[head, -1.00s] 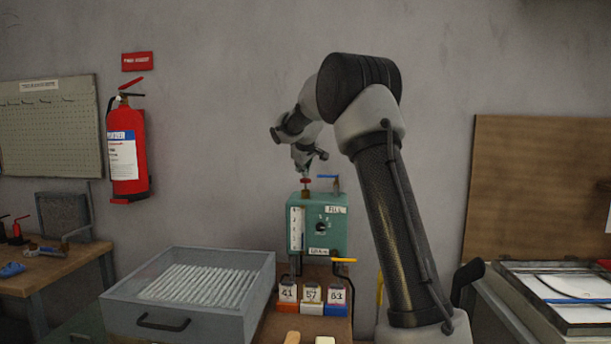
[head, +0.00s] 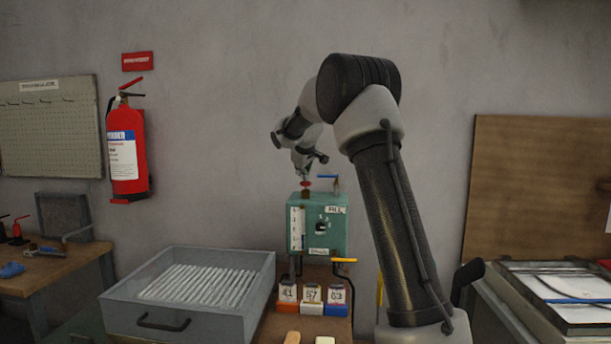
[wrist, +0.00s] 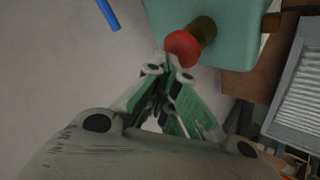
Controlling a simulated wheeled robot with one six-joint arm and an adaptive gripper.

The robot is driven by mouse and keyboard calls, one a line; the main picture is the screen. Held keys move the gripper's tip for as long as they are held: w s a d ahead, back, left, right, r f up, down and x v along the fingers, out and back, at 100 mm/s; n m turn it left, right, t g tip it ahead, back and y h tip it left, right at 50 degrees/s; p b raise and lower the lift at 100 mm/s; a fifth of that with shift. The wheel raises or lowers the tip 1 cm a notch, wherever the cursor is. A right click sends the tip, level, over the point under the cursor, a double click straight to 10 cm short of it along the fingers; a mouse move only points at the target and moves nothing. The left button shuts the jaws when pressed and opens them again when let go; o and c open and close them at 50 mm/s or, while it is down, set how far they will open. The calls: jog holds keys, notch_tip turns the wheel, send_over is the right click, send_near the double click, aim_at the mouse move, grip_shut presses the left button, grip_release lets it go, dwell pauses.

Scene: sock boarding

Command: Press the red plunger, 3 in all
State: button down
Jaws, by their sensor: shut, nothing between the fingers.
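The red plunger (head: 306,184) is a round knob on a brass stem on top of a green box (head: 334,239). In the wrist view the red plunger (wrist: 183,48) and its stem stand at the upper middle. My gripper (head: 305,175) is over the knob in the head view, fingers pointing down. In the wrist view my gripper (wrist: 169,68) is shut and empty, its tips close beside the knob in the picture. I cannot tell whether they touch it.
A blue-handled lever (head: 329,177) stands on the box beside the plunger. A yellow-handled valve (head: 344,261) and numbered bins (head: 311,308) are below. A grey drawer tray (head: 240,305) stands at left, a wooden board (head: 540,190) at right.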

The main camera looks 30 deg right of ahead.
jog(key=shift+r, duration=2.05)
jog(key=shift+r, duration=2.5)
jog(key=s+a+f+m+g+y, duration=0.1)
jog(key=s+a+f, duration=0.15)
jog(key=s, duration=1.05)
jog(key=s+a+f+m+g+y, duration=0.15)
jog(key=s+a, duration=0.25)
jog(key=s, duration=0.9)
jog(key=s+a+f+m, duration=0.1)
jog(key=s+a+f, duration=0.2)
jog(key=s, duration=0.9)
jog(key=s+a+f+g, duration=0.1)
jog(key=s+f, duration=0.4)
jog(key=s, duration=0.2)
jog(key=s+a+f+y, duration=0.1)
jog(key=s+a+f, duration=0.1)
jog(key=s+f, duration=0.3)
jog(key=s+m, duration=0.1)
jog(key=s, duration=0.2)
jog(key=shift+f+g, duration=0.3)
jog(key=shift+g, duration=0.05)
